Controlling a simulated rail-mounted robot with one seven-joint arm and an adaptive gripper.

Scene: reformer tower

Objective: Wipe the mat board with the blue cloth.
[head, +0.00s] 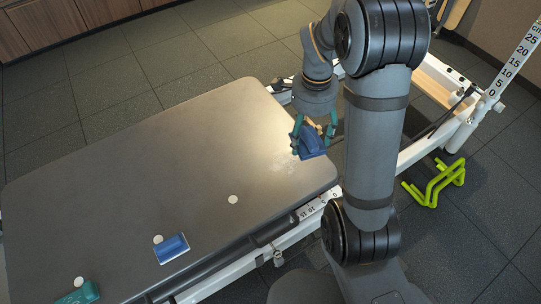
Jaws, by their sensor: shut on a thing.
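The mat board (170,165) is a large dark grey padded surface with rounded corners, filling the left and middle of the head view. My gripper (313,140) is at that right end, shut on the blue cloth (313,144), a bunched dark blue piece between the green fingers. The cloth is at or just above the board beside the marks; I cannot tell whether it touches.
Several small whitish discs, one of them bare (233,199), lie along the board's near edge. A lime-green frame (434,183) stands on the floor at right, near a white upright scale (520,50). The board's far left is clear.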

